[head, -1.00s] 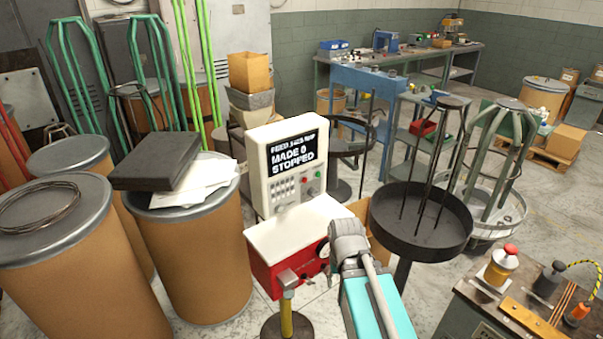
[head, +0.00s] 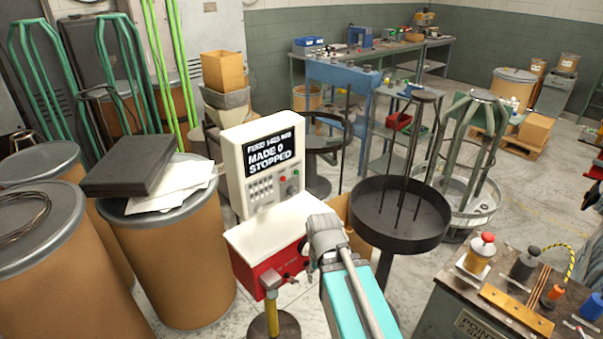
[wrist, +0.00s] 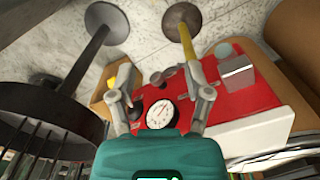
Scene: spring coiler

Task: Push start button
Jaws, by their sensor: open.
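The spring coiler is a white control panel (head: 238,180) above a red cabinet (head: 268,262) with a white top. Its screen (head: 272,151) reads "MADE 0" and "STOPPED". Below the screen are a red button (head: 283,179), a green button (head: 294,173) and a dark knob (head: 291,190). My gripper (head: 309,256) is at the cabinet's right side, lower than the buttons and apart from them. In the wrist view my gripper (wrist: 155,80) has its fingers spread with nothing held between them. The red cabinet (wrist: 240,98) and a round dial (wrist: 162,113) show there; the buttons do not.
A dark round tray (head: 400,240) on a stand is close right of my arm. Brown drums (head: 180,255) stand left of the coiler. A cluttered bench (head: 460,305) is at the lower right.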

